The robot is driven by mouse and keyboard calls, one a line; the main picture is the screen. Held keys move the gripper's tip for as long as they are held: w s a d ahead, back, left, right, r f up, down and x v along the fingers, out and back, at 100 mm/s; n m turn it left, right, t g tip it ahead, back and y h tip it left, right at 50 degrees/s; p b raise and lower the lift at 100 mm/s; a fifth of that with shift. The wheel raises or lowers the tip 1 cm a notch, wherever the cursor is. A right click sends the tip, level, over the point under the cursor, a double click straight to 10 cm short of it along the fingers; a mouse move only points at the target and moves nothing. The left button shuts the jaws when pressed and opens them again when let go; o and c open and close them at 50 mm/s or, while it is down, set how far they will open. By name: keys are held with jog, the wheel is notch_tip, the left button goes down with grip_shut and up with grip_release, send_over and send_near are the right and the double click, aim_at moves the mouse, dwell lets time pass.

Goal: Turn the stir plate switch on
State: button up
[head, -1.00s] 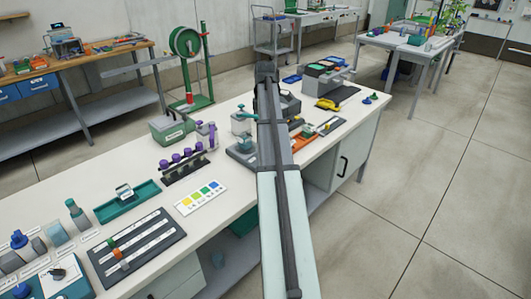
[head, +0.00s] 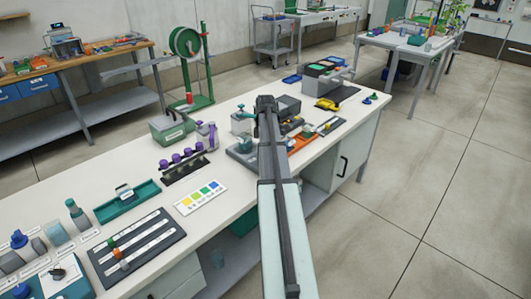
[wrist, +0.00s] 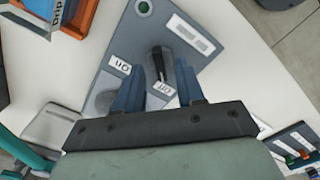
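The stir plate (wrist: 115,45) is a blue-grey panel in the wrist view, with a green round button (wrist: 143,8) at its top. Its switch (wrist: 158,62) is a dark lever on a grey round base, leaning down the picture toward the label at its right. One white label (wrist: 119,65) reads "On" upside down, left of the lever; another (wrist: 163,88) appears to read "Off". My gripper (wrist: 160,80) is open, its blue fingers on either side of the lever; contact cannot be told. In the head view my gripper (head: 266,102) is over the bench, and my arm hides what lies below.
An orange-edged tray (wrist: 78,15) lies beside the plate at upper left in the wrist view. A teal object (wrist: 25,155) and a small dark rack (wrist: 298,145) are at the lower corners. In the head view, several other devices crowd the white bench (head: 225,215).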

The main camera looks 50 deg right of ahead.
jog(key=shift+f, duration=0.75)
grip_shut()
